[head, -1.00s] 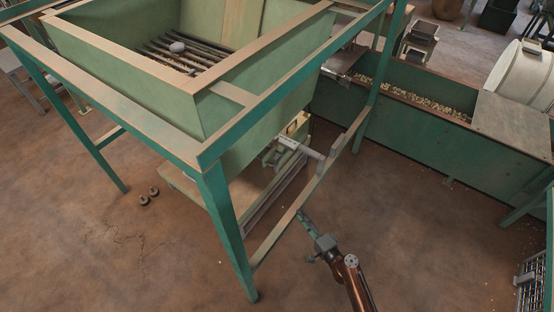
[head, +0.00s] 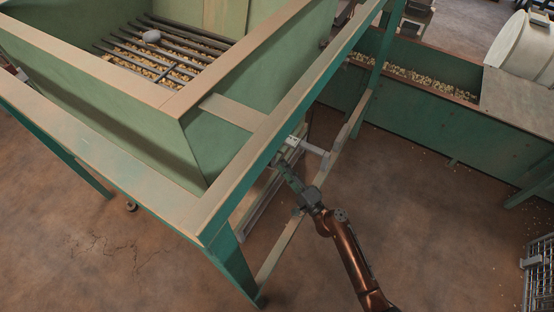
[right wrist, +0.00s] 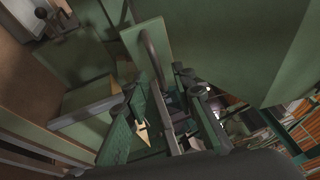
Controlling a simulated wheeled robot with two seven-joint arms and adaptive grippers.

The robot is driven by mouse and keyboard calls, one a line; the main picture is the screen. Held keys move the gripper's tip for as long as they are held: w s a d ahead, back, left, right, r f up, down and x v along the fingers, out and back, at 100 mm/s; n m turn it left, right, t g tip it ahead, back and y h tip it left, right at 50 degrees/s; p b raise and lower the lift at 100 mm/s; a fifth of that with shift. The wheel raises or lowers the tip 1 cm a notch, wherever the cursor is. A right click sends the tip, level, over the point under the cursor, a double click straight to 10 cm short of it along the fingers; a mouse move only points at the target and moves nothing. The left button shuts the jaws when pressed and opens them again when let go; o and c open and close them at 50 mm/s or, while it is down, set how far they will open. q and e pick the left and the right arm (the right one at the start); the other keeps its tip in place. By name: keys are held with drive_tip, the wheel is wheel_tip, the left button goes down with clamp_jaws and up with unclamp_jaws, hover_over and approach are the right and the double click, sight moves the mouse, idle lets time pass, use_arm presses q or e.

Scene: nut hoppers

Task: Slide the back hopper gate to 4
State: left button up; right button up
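The large green hopper (head: 150,125) fills the left of the head view in its green frame. Low on its right side, a pale fitting (head: 292,142) joins a grey rod that runs to the frame rail; I cannot tell any scale numbers. My right gripper (head: 279,163) reaches up just below this fitting, partly against the frame leg. In the right wrist view my right gripper's fingers (right wrist: 158,92) stand apart. A dark curved bar (right wrist: 153,60) and a pale pointed piece (right wrist: 143,135) show near and between them; contact is unclear. My left gripper does not show.
A frame rail (head: 275,140) crosses above my right gripper, and a lower rail (head: 282,248) runs near my forearm. A green trough (head: 430,125) with nuts stands behind to the right.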

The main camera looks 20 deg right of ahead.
drive_tip(key=shift+x, duration=1.9)
drive_tip(key=shift+c, duration=0.4)
drive_tip(key=shift+f, duration=0.1)
clamp_jaws()
